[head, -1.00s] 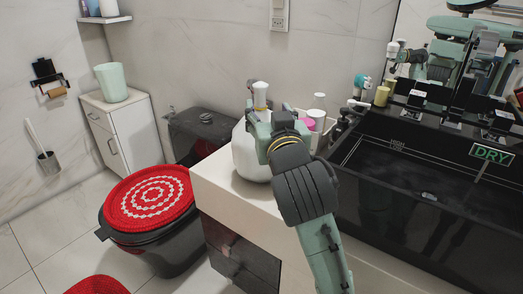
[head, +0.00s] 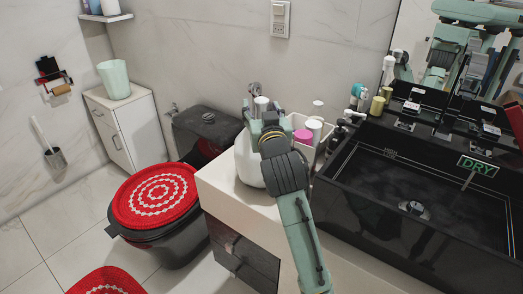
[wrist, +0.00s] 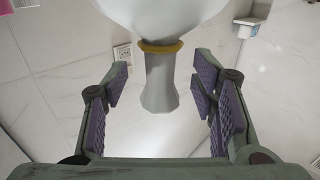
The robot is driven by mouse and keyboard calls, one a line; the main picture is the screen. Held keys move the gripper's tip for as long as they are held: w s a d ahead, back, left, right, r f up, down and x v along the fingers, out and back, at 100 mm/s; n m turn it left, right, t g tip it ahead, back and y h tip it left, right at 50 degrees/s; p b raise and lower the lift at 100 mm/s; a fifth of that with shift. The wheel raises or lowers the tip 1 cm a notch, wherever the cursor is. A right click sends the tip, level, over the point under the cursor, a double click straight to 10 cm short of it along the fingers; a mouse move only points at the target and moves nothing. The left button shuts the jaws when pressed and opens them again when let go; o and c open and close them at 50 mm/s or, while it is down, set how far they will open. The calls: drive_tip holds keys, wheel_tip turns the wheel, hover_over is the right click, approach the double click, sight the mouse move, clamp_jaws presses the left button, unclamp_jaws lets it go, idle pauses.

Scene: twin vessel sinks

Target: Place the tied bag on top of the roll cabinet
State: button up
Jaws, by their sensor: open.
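The tied bag (head: 247,165) is white and stands on the pale counter (head: 235,200), partly hidden behind my gripper. In the wrist view its body fills the top middle, with a yellow band (wrist: 160,46) around its narrow grey-white neck (wrist: 160,85). My gripper (wrist: 158,90) is open, with a purple-padded finger on each side of the neck and gaps between. In the head view my gripper (head: 262,108) is at the bag's top. The white cabinet (head: 118,132), which I take as the roll cabinet, stands at the back left.
A pale green cup (head: 114,79) stands on the cabinet top and takes up much of it. A black toilet with a red round cover (head: 155,195) lies between counter and cabinet. A bin of bottles (head: 312,140) is close right of the bag, beside the black sink (head: 420,185).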

drive_tip(key=shift+w, duration=0.35)
drive_tip(key=shift+c, duration=0.3)
clamp_jaws()
idle(0.6)
